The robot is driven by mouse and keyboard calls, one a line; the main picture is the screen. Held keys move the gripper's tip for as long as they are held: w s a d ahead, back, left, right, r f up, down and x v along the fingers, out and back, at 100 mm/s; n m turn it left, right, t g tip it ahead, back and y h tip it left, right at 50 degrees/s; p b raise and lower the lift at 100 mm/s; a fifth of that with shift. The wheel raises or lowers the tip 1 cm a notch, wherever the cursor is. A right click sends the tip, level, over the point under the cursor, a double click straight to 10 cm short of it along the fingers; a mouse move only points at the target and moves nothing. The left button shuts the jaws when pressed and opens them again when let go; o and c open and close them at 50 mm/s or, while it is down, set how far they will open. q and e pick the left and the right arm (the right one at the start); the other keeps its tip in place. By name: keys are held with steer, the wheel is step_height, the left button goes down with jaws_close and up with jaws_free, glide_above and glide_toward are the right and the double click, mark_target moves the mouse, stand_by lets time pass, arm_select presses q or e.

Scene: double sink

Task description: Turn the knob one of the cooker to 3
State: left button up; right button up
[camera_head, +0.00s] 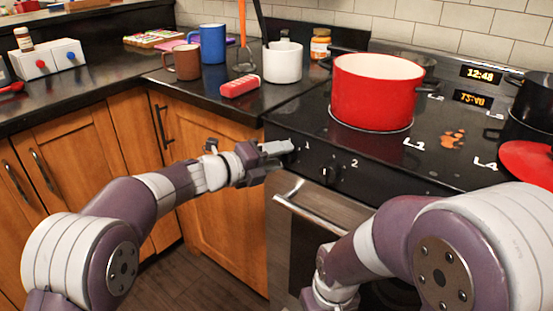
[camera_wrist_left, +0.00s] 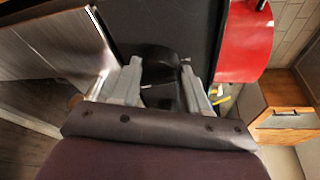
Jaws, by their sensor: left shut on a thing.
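The cooker (camera_head: 400,165) has a black front panel with numbered knobs. My left gripper (camera_head: 284,150) is at the panel's left end, just left of the printed "1", and its fingers hide most of knob one there. In the left wrist view my left gripper (camera_wrist_left: 160,88) has a finger on each side of the black knob one (camera_wrist_left: 159,72) and is shut on it. The knob's pointer and setting cannot be read. Knob two (camera_head: 328,170) is uncovered, to the right. My right arm comes in from the right; its gripper is out of the picture.
A red pot (camera_head: 372,95) stands on the cooktop near the back left. The steel oven handle (camera_head: 300,208) juts out below the knobs.

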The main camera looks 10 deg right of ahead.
arm_select(q)
steer(key=shift+d+m+y, duration=0.1)
steer(key=shift+m+y, duration=0.4)
steer(key=shift+m, duration=0.4)
steer(key=shift+s+b, duration=0.1)
steer(key=shift+b, duration=0.2)
steer(key=o, duration=1.1)
steer(key=shift+c, duration=0.2)
steer(key=p+v, duration=0.2)
steer(key=v, duration=1)
steer(key=shift+s+a, duration=0.25)
steer(key=shift+a, duration=0.05)
